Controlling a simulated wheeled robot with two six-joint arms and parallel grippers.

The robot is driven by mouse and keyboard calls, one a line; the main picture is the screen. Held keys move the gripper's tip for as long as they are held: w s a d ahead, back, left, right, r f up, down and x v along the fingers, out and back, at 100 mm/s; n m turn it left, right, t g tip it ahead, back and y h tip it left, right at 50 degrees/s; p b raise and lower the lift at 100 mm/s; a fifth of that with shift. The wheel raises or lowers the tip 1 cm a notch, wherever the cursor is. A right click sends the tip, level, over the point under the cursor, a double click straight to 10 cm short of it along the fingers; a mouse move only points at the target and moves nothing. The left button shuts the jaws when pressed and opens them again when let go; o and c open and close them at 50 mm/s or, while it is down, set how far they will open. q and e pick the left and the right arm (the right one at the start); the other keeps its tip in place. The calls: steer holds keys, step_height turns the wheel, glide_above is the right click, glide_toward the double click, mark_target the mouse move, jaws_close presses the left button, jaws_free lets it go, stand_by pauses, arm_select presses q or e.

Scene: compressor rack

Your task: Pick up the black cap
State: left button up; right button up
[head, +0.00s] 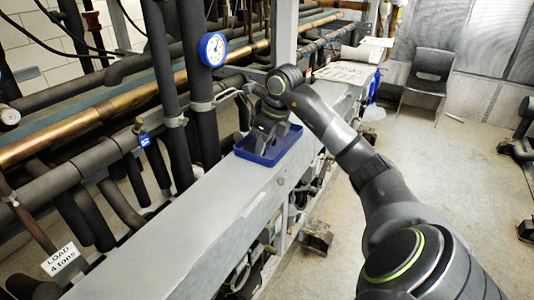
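My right arm reaches in from the lower right, and my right gripper (266,139) points down into a small blue tray (262,159) on the grey beam. The dark fingers are low inside the tray's walls. They are small and dark here, so I cannot tell whether they are open or shut. I cannot make out the black cap; the gripper and wrist cover much of the tray's inside. My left gripper is not in view.
The grey beam (190,215) runs from the lower left to the back, with clear room in front of the tray. Insulated vertical pipes and a round blue gauge (213,49) stand left of the tray. A dark chair (428,80) stands on the floor at the back right.

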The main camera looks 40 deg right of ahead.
steer(key=shift+w+a, duration=0.1)
steer(key=shift+w, duration=0.05)
steer(key=shift+a, duration=0.2)
steer(key=shift+a+r, duration=0.15)
steer(key=shift+a, duration=0.05)
steer(key=shift+c, duration=0.8)
steer(key=shift+a, duration=0.1)
steer(key=shift+c, duration=2.4)
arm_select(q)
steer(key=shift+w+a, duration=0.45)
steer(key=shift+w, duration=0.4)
arm_select(e)
steer(key=shift+d, duration=0.2)
jaws_close()
